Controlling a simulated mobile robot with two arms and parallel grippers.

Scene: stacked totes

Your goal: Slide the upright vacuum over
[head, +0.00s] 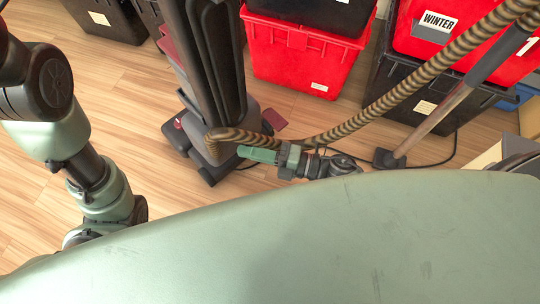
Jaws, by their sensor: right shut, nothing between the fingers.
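The upright vacuum (207,55) stands on the wood floor at upper centre, with a dark grey and maroon body and a low base. A brown-and-black ribbed hose (400,95) loops from its lower body up to the right. My right gripper (246,153) is beside the lower body, at its right, with green fingers pointing left at the hose loop. The fingers are closed together with nothing between them. Whether they touch the vacuum or hose cannot be told. My left arm comes down at the left, but its gripper is out of sight.
Red totes (300,60) and black totes stand stacked behind the vacuum, with one red tote labelled WINTER (455,30) at upper right. A metal tube (450,110) leans at the right with its foot on the floor, near a dark cord. Floor left of the vacuum is clear.

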